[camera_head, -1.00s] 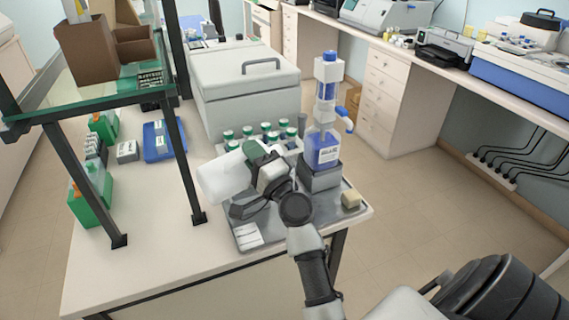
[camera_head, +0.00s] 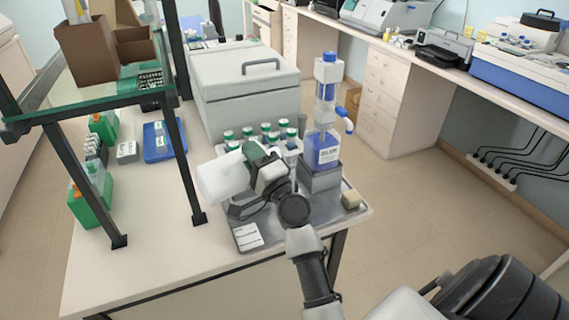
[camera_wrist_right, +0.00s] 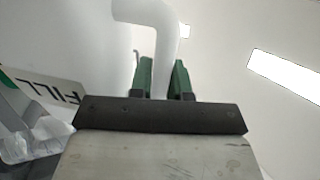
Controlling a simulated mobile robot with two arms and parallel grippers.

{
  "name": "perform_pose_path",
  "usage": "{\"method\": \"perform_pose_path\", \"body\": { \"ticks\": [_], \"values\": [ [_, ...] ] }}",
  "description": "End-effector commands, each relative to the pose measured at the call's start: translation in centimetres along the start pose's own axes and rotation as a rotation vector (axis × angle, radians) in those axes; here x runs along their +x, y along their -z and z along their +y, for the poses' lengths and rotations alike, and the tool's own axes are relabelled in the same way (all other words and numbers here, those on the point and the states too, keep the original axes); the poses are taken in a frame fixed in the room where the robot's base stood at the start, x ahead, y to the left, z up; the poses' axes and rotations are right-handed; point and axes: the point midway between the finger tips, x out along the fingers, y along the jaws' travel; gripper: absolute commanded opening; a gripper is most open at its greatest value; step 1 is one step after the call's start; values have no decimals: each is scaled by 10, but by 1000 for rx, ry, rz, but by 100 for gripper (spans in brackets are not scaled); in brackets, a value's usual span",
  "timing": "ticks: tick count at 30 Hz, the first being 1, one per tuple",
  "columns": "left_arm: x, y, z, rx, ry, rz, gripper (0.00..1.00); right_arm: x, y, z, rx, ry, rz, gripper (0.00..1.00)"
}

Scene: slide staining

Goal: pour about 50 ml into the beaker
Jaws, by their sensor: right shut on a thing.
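My right gripper (camera_head: 258,165) is over the grey tray (camera_head: 345,208) and is shut on the curved handle of a white jug (camera_head: 220,180). In the right wrist view the green finger pads (camera_wrist_right: 163,78) close on both sides of the white handle (camera_wrist_right: 155,30). The jug looks tilted in the head view; its mouth and any liquid do not show clearly. A clear, glass-like thing (camera_wrist_right: 28,135) shows at the lower left of the wrist view; I cannot tell whether it is the beaker. No beaker shows clearly in the head view. My left gripper is not in view.
A blue-liquid dispenser bottle (camera_head: 325,150) stands on a grey block right of the gripper. Several green-capped bottles (camera_head: 268,135) stand behind. A shelf post (camera_head: 182,165) rises at left. The front-left bench is clear.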

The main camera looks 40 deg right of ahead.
Motion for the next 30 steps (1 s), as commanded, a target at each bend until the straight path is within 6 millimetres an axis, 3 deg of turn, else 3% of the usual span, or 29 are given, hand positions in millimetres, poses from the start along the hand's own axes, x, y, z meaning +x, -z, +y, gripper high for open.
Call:
{"method": "perform_pose_path", "body": {
  "ticks": [3,6,8,17,30],
  "values": [
    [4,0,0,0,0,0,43,-1,-1,2,-8,3,-3,0],
    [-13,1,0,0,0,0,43,9,-18,-27,-197,13,-72,0],
    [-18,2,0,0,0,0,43,11,-30,-34,-293,15,-106,0],
    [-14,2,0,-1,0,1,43,11,-32,-34,-396,13,-142,0],
    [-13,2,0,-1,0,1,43,11,-32,-33,-395,13,-142,0]
  ]
}}
